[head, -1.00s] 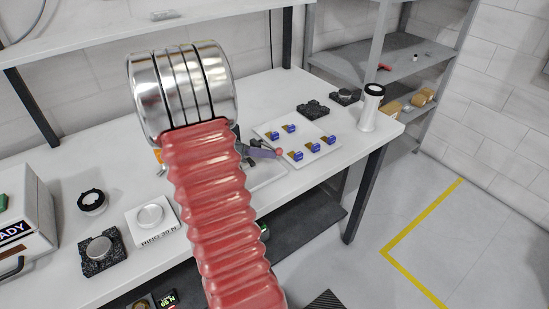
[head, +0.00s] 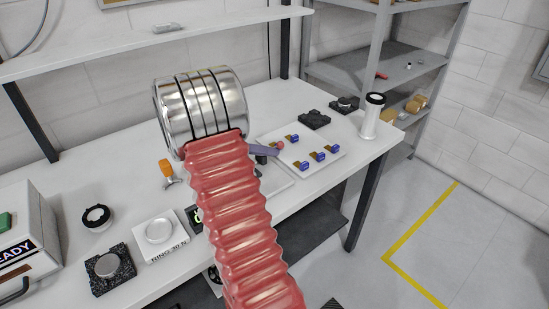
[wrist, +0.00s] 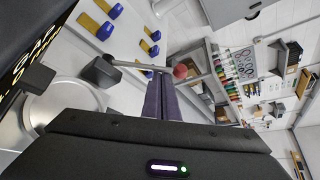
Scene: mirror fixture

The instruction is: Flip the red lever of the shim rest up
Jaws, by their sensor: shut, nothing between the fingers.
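The shim rest's lever shows in the wrist view as a thin grey rod (wrist: 135,66) with a red ball knob (wrist: 180,71), running out from a dark block (wrist: 100,71). The red knob also shows in the head view (head: 280,146), just past my fingers and in front of the white tray. My gripper (wrist: 163,80) is shut and empty. Its purple-grey fingertips are at the rod, close beside the knob; I cannot tell whether they touch it. In the head view my gripper (head: 264,151) shows just right of my arm. My arm hides most of the shim rest there.
A white tray (head: 330,153) with several blue-and-brown pieces lies close behind the knob. A white cylinder with a black top (head: 372,117) stands at the table's right end. An orange-handled tool (head: 167,169) and a round pad (head: 159,231) lie left of my arm.

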